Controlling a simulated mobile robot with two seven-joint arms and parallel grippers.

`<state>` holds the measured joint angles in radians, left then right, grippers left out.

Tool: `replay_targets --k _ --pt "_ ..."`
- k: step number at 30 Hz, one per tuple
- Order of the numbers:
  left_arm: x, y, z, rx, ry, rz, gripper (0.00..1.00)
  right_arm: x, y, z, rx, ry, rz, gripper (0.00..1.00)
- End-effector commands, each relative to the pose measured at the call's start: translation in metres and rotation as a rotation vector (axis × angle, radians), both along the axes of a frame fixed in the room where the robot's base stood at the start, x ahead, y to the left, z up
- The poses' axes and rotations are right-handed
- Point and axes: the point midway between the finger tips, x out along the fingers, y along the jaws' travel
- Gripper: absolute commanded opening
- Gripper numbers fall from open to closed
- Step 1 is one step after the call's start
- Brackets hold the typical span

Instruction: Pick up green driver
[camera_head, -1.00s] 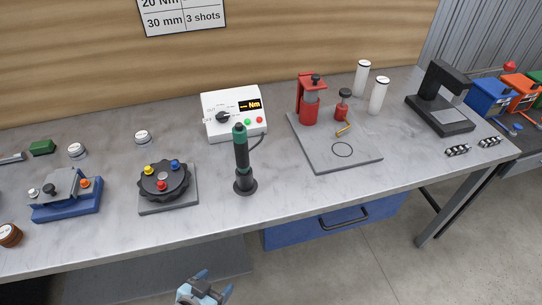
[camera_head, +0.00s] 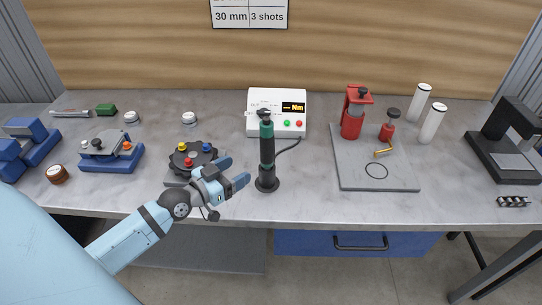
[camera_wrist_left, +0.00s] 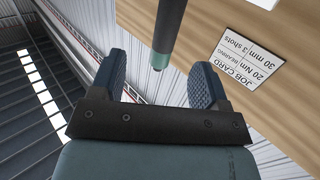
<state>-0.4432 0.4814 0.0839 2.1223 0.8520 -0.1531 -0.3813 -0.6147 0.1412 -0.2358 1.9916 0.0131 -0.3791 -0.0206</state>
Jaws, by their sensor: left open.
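My right gripper is not in view.
A black rotary fixture with coloured knobs (camera_head: 193,158) stands just left of and behind my gripper. The white controller (camera_head: 277,111) is behind the driver. A grey plate with red tools (camera_head: 400,175) is to the right. The bench's front is clear.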

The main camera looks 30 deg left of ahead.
Motion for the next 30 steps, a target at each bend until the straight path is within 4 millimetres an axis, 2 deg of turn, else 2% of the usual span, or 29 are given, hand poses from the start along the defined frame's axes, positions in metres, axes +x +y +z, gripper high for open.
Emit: replay_targets --k 1,3,6,16,25,30 --pt "0.005 0.007 0.012 -0.004 -0.029 0.001 0.69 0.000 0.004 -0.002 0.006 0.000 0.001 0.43" --pt "0.009 0.011 0.022 -0.010 -0.050 0.002 0.69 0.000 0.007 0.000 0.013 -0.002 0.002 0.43" --pt "0.018 0.012 0.028 -0.016 -0.060 0.004 0.69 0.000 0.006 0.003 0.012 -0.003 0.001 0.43" --pt "0.075 -0.002 0.028 -0.018 -0.057 0.003 0.69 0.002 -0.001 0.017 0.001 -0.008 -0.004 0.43" --pt "0.099 -0.008 0.025 -0.015 -0.056 0.003 0.69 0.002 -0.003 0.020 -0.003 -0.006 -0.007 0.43" --pt "0.124 -0.012 0.023 -0.017 -0.055 0.003 0.69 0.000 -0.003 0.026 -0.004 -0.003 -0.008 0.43"
